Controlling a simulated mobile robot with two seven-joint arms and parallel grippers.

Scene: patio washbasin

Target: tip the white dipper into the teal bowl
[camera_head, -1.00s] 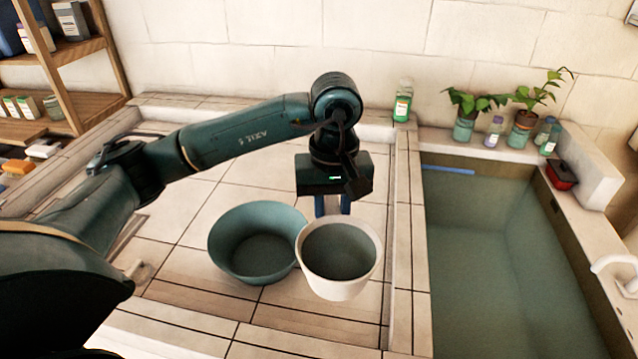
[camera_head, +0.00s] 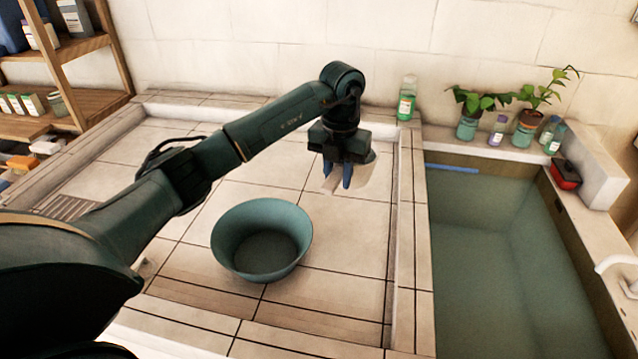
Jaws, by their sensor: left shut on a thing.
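The teal bowl (camera_head: 228,249) stands upright on the tiled counter, left of centre, and no water or other contents can be made out in it. My left gripper (camera_head: 337,174) is beyond the bowl and to its right, pointing down, shut on the white dipper (camera_head: 366,177). The dipper is mostly hidden behind the fingers; a pale side and a dark patch show to their right, and its exact tilt cannot be told. Gripper and dipper are clear of the bowl. My right gripper is not in view.
A water-filled basin (camera_head: 480,260) lies to the right behind a tiled ledge. A green-labelled bottle (camera_head: 406,103), potted plants (camera_head: 468,127) and a red box (camera_head: 565,174) stand along its edges. A wooden shelf (camera_head: 85,103) is at the left. Counter tiles around the bowl are free.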

